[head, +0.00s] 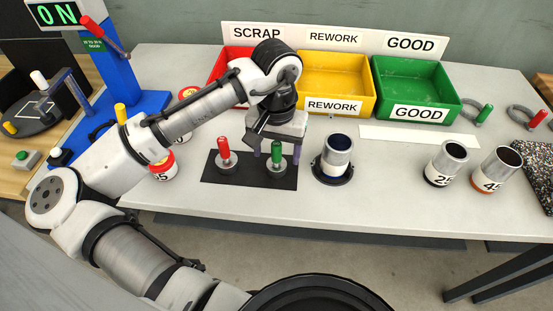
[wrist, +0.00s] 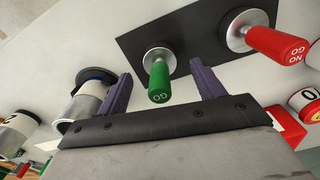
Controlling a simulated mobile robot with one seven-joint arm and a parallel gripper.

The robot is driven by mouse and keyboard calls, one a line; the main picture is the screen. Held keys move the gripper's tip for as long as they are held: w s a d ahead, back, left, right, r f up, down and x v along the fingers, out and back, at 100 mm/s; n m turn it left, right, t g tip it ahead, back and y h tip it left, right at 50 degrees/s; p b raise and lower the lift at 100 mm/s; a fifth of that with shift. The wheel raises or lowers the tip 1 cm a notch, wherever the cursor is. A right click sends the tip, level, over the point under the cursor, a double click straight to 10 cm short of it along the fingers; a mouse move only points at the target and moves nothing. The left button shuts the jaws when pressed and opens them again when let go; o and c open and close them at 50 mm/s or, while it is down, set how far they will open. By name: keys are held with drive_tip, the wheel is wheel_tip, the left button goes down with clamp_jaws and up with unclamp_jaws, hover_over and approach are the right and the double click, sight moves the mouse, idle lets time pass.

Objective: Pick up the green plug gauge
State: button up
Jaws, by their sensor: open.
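The green plug gauge (head: 276,157) stands upright on a black mat (head: 238,182), with a round metal base and a green handle. In the wrist view its handle (wrist: 159,83) reads "GO" and lies between my gripper's two purple fingers. My gripper (head: 276,150) is open around the handle from above, with a gap on each side and no visible contact. The red plug gauge (head: 224,150) stands on the same mat to the left; in the wrist view its red handle (wrist: 277,45) reads "NO GO" and lies outside the right finger.
A metal cylinder in a dark round holder (head: 335,158) stands just right of the mat. Two metal cylinders (head: 446,163) (head: 497,170) stand further right. Red, yellow (head: 336,84) and green (head: 414,88) bins line the back. A red-labelled can (head: 162,166) is left of the mat.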

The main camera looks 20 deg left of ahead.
sight(276, 165)
drive_tip(key=shift+f, duration=1.45)
drive_tip(key=shift+c, duration=0.5)
drive_tip(key=c, duration=1.2)
